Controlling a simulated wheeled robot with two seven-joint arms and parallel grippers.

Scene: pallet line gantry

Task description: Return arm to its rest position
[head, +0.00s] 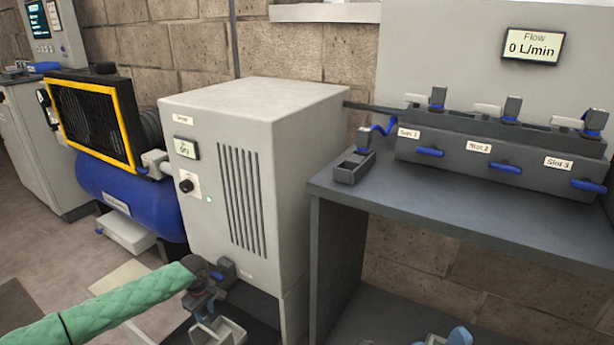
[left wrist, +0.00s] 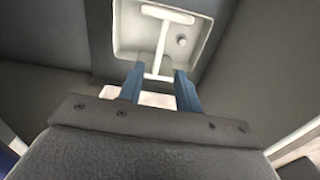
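My left arm, in a green sleeve, reaches in from the lower left of the head view. My left gripper (head: 208,308) is low in front of the grey dryer cabinet (head: 215,235), beside a small dark fitting with a blue lever (head: 220,274). In the left wrist view its two blue fingers (left wrist: 160,92) stand apart. A thin white T-shaped bar (left wrist: 160,45) shows beyond and between them, inside a pale square tray (left wrist: 125,40). I cannot tell whether the fingers touch the bar. A pale open container (head: 222,333) shows below the gripper in the head view.
A dark bench (head: 440,205) at right carries a manifold (head: 500,165) with blue-levered slots and a small dark block (head: 354,165). A blue compressor tank (head: 130,200) stands left of the cabinet. A partly cut-off light blue object (head: 459,337) is at the bottom edge.

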